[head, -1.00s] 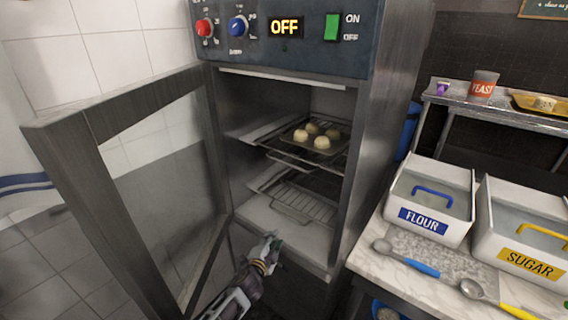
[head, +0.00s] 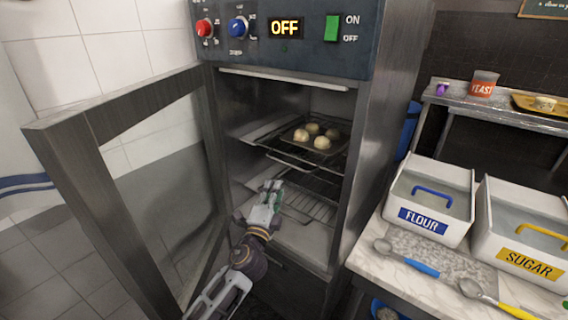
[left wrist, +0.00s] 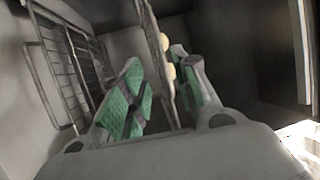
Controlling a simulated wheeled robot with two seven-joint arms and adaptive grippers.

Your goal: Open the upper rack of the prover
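The prover (head: 378,130) stands with its door (head: 75,170) swung open to the left. Its upper rack (head: 286,159) is inside and bears a dark tray (head: 341,145) with several pale dough balls (head: 322,143). The lower rack (head: 318,208) sits beneath it. My left gripper (head: 271,187) is at the prover's opening, below the upper rack's front edge in the head view. In the left wrist view its green-padded fingers (left wrist: 157,65) are apart, with the upper rack's edge (left wrist: 157,35) seen between them; contact cannot be told. My right gripper is not in view.
The open door stands left of my left arm. On the right, a counter (head: 365,262) holds a flour bin (head: 434,219), a sugar bin (head: 527,262) and spoons (head: 411,260). A shelf (head: 500,112) behind holds a yeast tub (head: 483,84).

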